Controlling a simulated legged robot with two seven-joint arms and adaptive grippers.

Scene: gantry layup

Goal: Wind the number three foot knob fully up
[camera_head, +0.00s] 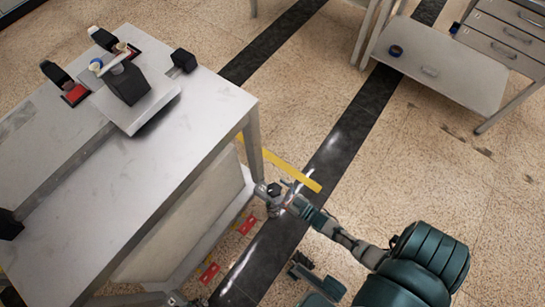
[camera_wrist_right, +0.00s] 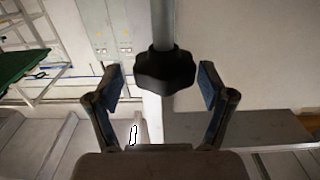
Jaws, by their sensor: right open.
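A black lobed knob (camera_wrist_right: 165,68) sits on a grey upright rod in the right wrist view. My right gripper (camera_wrist_right: 158,82) is open, with one finger on each side of the knob and a visible gap on both sides. In the head view the right gripper (camera_head: 277,198) is low beside the near right leg of the grey bench, where the dark knob (camera_head: 273,189) shows small. No number is readable on the knob. The lower end of the rod is hidden behind the knob.
The grey bench (camera_head: 190,140) fills the left, with a black clamp-like fixture (camera_head: 128,82) on it. A yellow strip (camera_head: 300,175) and red floor marks (camera_head: 248,225) lie near the leg. A drawer cart (camera_head: 440,65) stands at upper right. Speckled floor between is clear.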

